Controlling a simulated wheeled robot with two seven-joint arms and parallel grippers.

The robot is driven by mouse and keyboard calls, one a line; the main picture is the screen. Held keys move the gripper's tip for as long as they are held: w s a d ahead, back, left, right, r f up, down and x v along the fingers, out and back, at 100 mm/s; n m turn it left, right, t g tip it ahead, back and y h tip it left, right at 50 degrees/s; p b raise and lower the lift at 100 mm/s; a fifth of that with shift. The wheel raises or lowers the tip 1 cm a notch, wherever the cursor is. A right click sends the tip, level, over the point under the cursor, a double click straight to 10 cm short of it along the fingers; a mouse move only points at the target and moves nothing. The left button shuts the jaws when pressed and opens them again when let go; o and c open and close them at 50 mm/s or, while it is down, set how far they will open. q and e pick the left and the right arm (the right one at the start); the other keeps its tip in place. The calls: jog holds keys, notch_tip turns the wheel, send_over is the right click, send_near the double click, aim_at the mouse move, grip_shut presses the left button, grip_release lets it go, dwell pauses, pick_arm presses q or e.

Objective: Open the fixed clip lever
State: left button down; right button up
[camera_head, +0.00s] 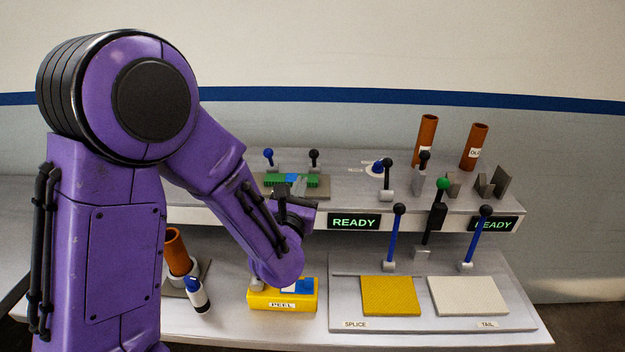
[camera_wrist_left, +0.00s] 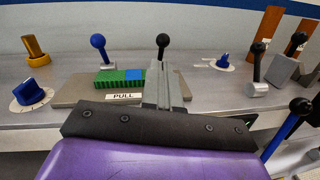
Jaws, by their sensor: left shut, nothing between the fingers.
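On the upper shelf a grey plate carries a green block (camera_head: 276,180) with a blue part, also in the left wrist view (camera_wrist_left: 120,79). Behind the block stand a blue-knobbed lever (camera_head: 268,154) and a black-knobbed lever (camera_head: 314,155); both look upright. No label shows which one is the fixed clip lever. My left gripper (camera_head: 299,182) is shut and empty at the block's right part. In the left wrist view its fingertips (camera_wrist_left: 162,72) point at the foot of the black-knobbed lever (camera_wrist_left: 163,42) and hide it; I cannot tell whether they touch. My right gripper is not in view.
A PULL label (camera_wrist_left: 123,97) is on the plate's front. Several other ball-topped levers stand to the right, with a blue dial (camera_head: 377,168) and two brown tubes (camera_head: 427,141). Below are a yellow PEEL box (camera_head: 265,301), a yellow pad (camera_head: 388,297) and a white pad (camera_head: 467,296).

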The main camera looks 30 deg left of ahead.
aim_at(313, 159)
pick_arm(q)
jog(key=shift+w+d+f+b, duration=0.1)
jog(key=shift+w+f+b, duration=0.15)
jog(key=shift+f, duration=0.4)
jog(key=shift+w+d+f+b, duration=0.1)
jog(key=shift+f+b, duration=0.2)
jog(key=shift+f, duration=0.3)
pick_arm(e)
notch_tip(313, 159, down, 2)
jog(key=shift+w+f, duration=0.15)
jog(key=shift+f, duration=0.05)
pick_arm(q)
jog(key=shift+s+r, duration=0.1)
jog(key=shift+s, duration=0.05)
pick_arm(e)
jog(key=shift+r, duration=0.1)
pick_arm(q)
jog(key=p+x, duration=0.3)
jog(key=x, duration=0.6)
jog(key=shift+p, duration=0.3)
jog(key=shift+w+a, duration=0.25)
jog(key=shift+w, duration=0.25)
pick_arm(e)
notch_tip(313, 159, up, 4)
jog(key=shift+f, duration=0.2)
